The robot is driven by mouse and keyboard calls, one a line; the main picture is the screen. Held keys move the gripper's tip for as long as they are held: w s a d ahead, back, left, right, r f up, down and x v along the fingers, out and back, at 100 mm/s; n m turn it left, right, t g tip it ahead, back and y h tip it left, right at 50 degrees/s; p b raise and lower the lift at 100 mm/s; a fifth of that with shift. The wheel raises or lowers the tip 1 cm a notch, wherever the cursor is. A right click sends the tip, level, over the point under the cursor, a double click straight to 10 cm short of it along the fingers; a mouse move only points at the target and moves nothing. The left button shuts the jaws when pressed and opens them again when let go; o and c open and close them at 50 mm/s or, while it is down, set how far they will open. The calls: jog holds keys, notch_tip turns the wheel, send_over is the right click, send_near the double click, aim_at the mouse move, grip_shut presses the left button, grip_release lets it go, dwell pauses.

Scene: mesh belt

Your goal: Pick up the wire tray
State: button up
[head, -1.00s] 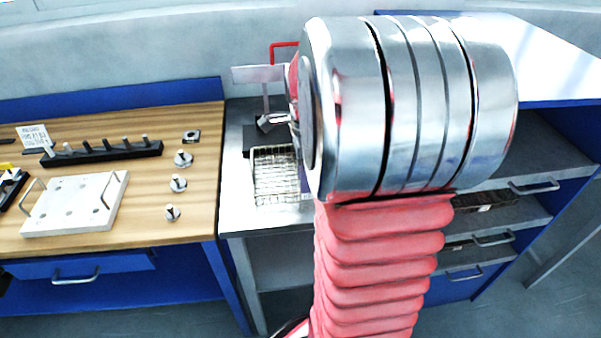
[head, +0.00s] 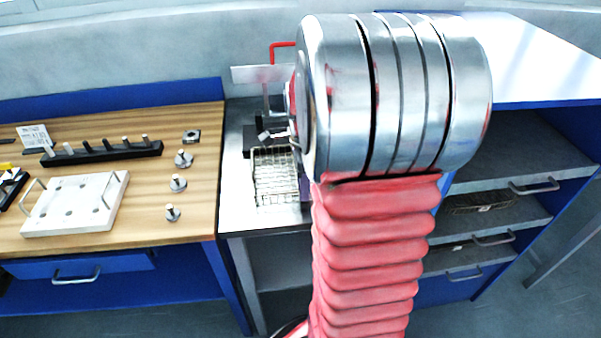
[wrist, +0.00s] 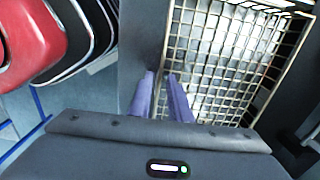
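The wire tray (head: 276,178) is a rectangular metal mesh basket on the light metal counter in the head view, its right edge partly behind my arm. In the wrist view the tray (wrist: 235,65) fills the upper right, its open mesh showing the grey surface below. My gripper (wrist: 157,85) shows two purple fingers, apart with a narrow gap. The tray's left side wall runs up the picture between them, the right finger overlapping the mesh and the left finger outside it. I cannot tell how deep the fingers reach or whether they touch the wire. The head view mostly hides the gripper.
A wooden bench (head: 150,215) on the left holds a white plate with handles (head: 75,203), a black peg rack (head: 102,152) and several metal pegs. A dark block (head: 258,140) stands behind the tray. A grey shelf unit (head: 535,160) is on the right.

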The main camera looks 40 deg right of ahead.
grip_shut()
jog(key=shift+r, duration=0.1)
dwell(0.4)
notch_tip(320, 180, up, 10)
dwell(0.5)
dwell(0.4)
